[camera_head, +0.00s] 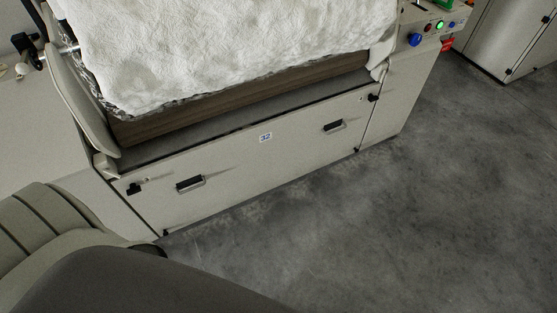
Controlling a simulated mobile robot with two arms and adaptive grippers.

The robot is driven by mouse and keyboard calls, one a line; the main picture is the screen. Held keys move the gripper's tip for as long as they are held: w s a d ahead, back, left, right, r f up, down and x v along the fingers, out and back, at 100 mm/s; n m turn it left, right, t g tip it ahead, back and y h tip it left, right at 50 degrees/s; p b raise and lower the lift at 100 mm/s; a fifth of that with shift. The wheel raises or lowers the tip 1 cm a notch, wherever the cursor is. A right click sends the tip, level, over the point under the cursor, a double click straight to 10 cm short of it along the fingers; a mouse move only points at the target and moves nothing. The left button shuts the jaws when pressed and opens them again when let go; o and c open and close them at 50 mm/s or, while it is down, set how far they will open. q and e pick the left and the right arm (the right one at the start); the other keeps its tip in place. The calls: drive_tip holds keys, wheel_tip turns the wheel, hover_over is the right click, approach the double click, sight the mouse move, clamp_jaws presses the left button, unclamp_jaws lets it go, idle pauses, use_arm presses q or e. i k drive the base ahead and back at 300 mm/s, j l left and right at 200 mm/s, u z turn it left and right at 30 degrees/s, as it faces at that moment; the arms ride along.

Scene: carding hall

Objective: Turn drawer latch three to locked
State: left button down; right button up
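A long pale drawer front (245,165) spans the machine below the white fibre web. A black latch (134,189) sits at its left end and another black latch (373,97) at its upper right end. I cannot read a number on either latch, nor tell whether they are locked. The front carries a left recessed handle (190,184), a right recessed handle (334,126) and a small white label with blue marks (265,137). Neither of my grippers is in view.
White fibre (230,45) lies over a brown roller (240,92). A control panel with a blue button (415,39) and lit green lamp (439,26) is at upper right. Grey floor (400,220) is clear in front. A large grey rounded form fills the lower left.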

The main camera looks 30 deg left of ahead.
sight(134, 189)
drive_tip(key=u, duration=2.25)
